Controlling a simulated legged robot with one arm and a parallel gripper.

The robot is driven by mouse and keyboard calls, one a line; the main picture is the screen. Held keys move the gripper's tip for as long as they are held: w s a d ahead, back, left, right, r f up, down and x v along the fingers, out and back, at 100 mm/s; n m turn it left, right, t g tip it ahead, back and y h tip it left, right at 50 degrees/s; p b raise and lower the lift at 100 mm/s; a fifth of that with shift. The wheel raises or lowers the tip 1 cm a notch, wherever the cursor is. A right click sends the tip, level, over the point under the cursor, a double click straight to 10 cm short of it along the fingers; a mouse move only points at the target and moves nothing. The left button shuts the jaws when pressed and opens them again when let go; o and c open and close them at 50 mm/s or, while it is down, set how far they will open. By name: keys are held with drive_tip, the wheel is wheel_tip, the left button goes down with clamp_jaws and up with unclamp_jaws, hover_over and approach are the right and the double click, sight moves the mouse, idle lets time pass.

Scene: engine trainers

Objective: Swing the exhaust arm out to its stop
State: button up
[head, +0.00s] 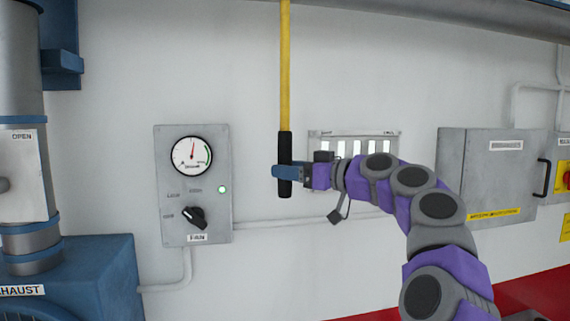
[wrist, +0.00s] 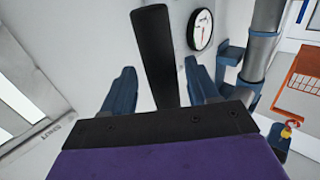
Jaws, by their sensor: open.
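A yellow rod (head: 285,70) hangs upright from above the picture and ends in a black grip (head: 285,148). What the rod hangs from is out of view, so I cannot make out the exhaust arm itself. My gripper (head: 281,171) is at the lower part of the black grip, with its blue fingers open. In the wrist view, the black grip (wrist: 153,45) stands between the two spread fingers, with visible gaps on both sides. The gripper is around the grip but not closed on it.
A fan control box (head: 193,210) with a gauge and a black knob is on the wall at left. A blue exhaust unit (head: 90,285) with a grey pipe stands far left. A grey cabinet (head: 487,180) is at right.

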drive_tip(key=shift+x, duration=1.1)
drive_tip(key=shift+s, duration=0.1)
drive_tip(key=shift+d, duration=0.1)
drive_tip(key=shift+c, duration=1.3)
clamp_jaws()
